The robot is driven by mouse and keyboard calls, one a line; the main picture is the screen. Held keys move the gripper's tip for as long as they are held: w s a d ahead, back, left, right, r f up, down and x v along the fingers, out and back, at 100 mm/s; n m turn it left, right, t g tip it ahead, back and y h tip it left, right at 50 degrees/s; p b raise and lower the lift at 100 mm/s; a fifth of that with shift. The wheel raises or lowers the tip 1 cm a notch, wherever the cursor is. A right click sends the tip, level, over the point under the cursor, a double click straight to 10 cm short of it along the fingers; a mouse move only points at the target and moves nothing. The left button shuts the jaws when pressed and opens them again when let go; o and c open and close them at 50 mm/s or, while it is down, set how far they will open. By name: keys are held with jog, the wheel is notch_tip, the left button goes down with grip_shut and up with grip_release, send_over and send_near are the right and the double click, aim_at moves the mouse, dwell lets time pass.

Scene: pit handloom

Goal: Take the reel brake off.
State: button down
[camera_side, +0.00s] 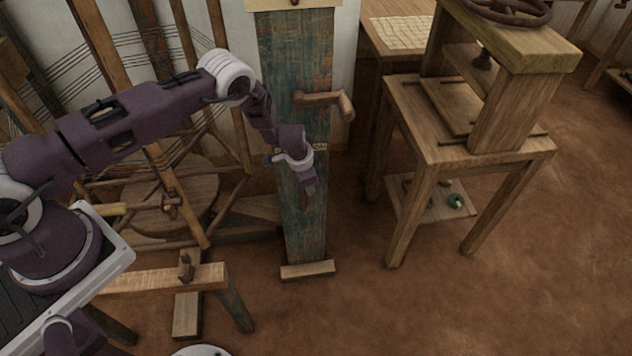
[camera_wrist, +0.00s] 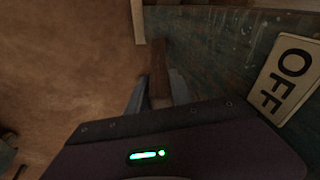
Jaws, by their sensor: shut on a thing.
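A tall post with worn blue-green paint (camera_side: 305,225) stands upright in the side view. My gripper (camera_side: 308,187) points down in front of its lower half. In the wrist view, my gripper (camera_wrist: 157,92) is shut on a brown wooden lever (camera_wrist: 157,75), with one finger on each side. The lever lies beside the painted post face (camera_wrist: 215,48). A pale plate reading OFF (camera_wrist: 287,80) is on that face, right of the fingers. In the side view my gripper hides most of the lever, and its exact angle cannot be told.
A wooden crank handle (camera_side: 325,100) sticks out from the post above my gripper. A wooden stand with a press-like frame (camera_side: 470,150) is at the right. A spoked wooden reel (camera_side: 175,195) and a low trestle beam (camera_side: 165,280) are at the left. The brown floor (camera_side: 400,310) in front is clear.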

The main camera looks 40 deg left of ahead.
jog(key=s+a+t+h, duration=0.2)
jog(key=shift+s+a+r, duration=0.15)
jog(key=shift+s+a, duration=0.15)
jog(key=shift+s, duration=0.05)
jog(key=c, duration=1.1)
grip_release()
jog(key=shift+c, duration=0.2)
jog(key=v, duration=0.7)
jog(key=shift+s, duration=0.1)
